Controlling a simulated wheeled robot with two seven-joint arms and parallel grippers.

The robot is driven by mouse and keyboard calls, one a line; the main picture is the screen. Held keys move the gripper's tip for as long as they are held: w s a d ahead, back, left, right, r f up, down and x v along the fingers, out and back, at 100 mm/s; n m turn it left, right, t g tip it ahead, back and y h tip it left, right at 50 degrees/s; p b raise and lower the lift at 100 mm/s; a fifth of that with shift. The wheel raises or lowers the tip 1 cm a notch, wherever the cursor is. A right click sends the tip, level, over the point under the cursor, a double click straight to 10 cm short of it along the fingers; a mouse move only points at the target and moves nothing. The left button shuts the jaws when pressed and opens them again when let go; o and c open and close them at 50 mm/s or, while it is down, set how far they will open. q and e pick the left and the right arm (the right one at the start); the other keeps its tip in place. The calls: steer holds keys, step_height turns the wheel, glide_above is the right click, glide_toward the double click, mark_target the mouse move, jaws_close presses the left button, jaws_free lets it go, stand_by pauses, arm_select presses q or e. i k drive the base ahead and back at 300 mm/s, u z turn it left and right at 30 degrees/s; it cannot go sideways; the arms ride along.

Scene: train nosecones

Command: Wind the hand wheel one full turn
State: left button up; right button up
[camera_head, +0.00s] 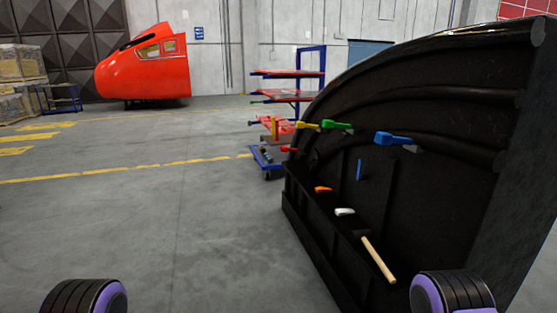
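I cannot make out a hand wheel in the head view. A large black curved nosecone shell (440,105) stands close on the right, its hollow side facing me. Coloured handles stick out along it: yellow (308,126), green (336,125) and blue (391,138). Lower down are an orange piece (323,190), a white piece (345,212) and a pale wooden handle (378,259). Two black and purple parts of my arms show at the bottom edge, but neither gripper is in view.
A red nosecone (145,68) stands at the back left. A blue rack with red shelves (292,95) stands beyond the shell, with a low blue trolley (266,160) near it. Crates (22,62) are at the far left. The grey floor (150,220) left of the shell is clear.

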mark_target(314, 155)
steer(key=u, duration=0.7)
steer(key=i, duration=2.1)
steer(key=z, duration=0.3)
